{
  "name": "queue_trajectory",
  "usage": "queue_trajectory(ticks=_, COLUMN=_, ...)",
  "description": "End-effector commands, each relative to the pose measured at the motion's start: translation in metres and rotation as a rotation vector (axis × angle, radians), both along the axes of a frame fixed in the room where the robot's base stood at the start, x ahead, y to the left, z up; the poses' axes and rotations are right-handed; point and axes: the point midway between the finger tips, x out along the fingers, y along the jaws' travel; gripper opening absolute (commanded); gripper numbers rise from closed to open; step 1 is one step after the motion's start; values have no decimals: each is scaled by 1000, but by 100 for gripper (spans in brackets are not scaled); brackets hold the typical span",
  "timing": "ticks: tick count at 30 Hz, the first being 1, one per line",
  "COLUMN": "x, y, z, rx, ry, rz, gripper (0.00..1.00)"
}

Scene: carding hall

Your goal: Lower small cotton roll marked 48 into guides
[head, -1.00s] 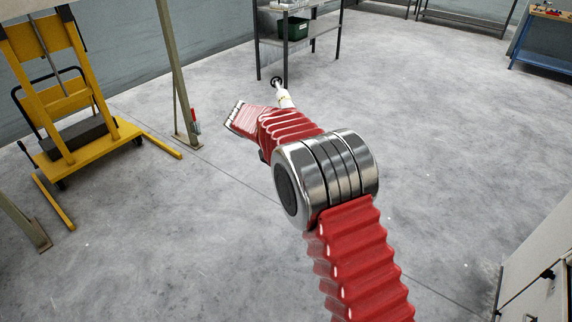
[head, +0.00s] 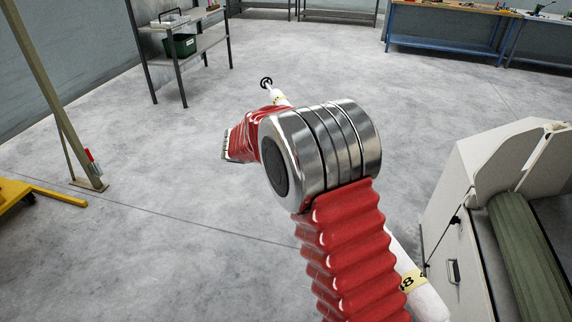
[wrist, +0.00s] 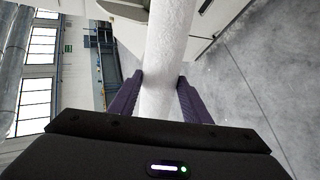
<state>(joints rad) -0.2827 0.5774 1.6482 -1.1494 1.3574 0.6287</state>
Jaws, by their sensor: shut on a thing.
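The small white cotton roll (head: 428,302) slants behind my red arm in the head view. Its near end carries a yellow band marked 48, partly covered by the arm. Its far end, with a dark round tip, shows beyond the arm. In the wrist view the roll (wrist: 168,45) runs between the purple fingers of my gripper (wrist: 160,98), which are shut on it. A cream machine (head: 466,175) with upright, rounded side plates and a green roller (head: 530,255) stands at the right. The roll is apart from it; I cannot make out the guides clearly.
A grey shelf rack (head: 205,52) with a green bin (head: 180,45) stands at the back left. A blue workbench (head: 445,45) is at the back right. A post (head: 48,90) and a yellow leg (head: 58,197) are at the left. The middle floor is clear.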

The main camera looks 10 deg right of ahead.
Motion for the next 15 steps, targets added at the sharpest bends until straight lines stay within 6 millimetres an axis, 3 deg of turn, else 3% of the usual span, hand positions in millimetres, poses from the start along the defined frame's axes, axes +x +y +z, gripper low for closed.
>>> queue_trajectory(ticks=3, x=-12, y=-35, z=8, rx=-33, ry=-7, rz=-42, gripper=0)
queue_trajectory(ticks=15, x=-62, y=-137, z=28, rx=-135, ry=-16, rz=-176, gripper=0)
